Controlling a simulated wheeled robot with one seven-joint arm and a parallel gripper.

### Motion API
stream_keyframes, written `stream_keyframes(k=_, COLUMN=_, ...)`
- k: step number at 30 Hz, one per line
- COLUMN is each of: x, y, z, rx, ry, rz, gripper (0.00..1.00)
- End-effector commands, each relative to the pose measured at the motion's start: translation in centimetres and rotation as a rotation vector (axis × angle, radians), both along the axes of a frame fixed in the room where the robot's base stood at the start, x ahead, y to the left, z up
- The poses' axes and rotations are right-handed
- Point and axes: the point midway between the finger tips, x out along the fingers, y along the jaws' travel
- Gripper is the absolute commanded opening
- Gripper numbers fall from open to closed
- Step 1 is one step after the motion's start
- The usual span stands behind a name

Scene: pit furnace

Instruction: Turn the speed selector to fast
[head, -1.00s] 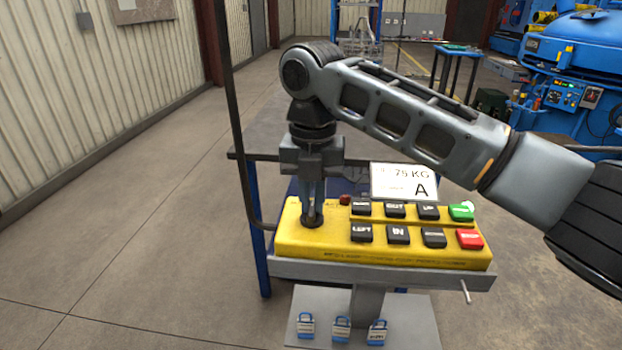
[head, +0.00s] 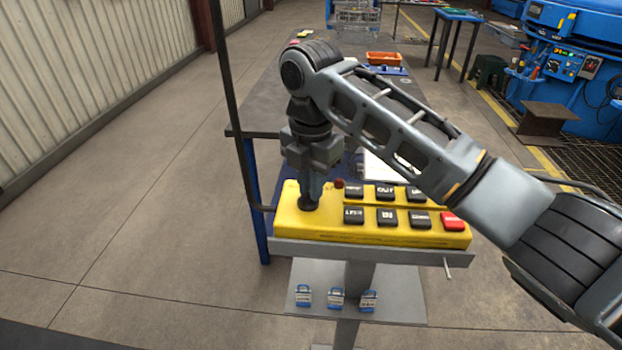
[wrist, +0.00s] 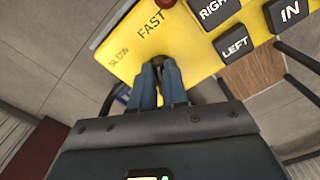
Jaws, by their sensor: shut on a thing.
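The yellow control pendant (head: 375,236) lies on a grey stand, with black buttons and a red one on its top. The speed selector is a small dark knob (wrist: 158,61) at the pendant's left end, and its dark round base (head: 308,205) shows in the head view. My gripper (head: 309,190) points down over it and is shut on the selector. In the wrist view my fingers (wrist: 160,82) close around the knob, below the printed FAST label (wrist: 152,23) and right of SLOW (wrist: 118,58). The fingers cover most of the knob, so I cannot tell where it points.
A red round button (head: 339,183) sits close behind the selector. The LEFT button (wrist: 234,47) is nearby on the right. A dark upright pole (head: 232,105) stands just left of the pendant. A table with an orange tray (head: 385,58) lies behind.

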Motion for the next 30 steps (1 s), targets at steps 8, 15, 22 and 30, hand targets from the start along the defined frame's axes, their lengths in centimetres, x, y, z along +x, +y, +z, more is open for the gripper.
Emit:
stream_keyframes(k=8, x=0.1, y=-0.1, z=0.0, rx=-0.001, ry=-0.002, rz=-0.007, gripper=0.0)
stream_keyframes(k=15, x=0.1, y=-0.1, z=0.0, rx=-0.001, ry=-0.001, rz=-0.006, gripper=0.28)
stream_keyframes(k=22, x=0.0, y=0.0, z=0.0, rx=-0.001, ry=-0.001, rz=-0.004, gripper=0.39)
stream_keyframes(k=30, x=0.1, y=0.0, z=1.2, rx=0.0, ry=-0.002, rz=-0.003, gripper=0.39)
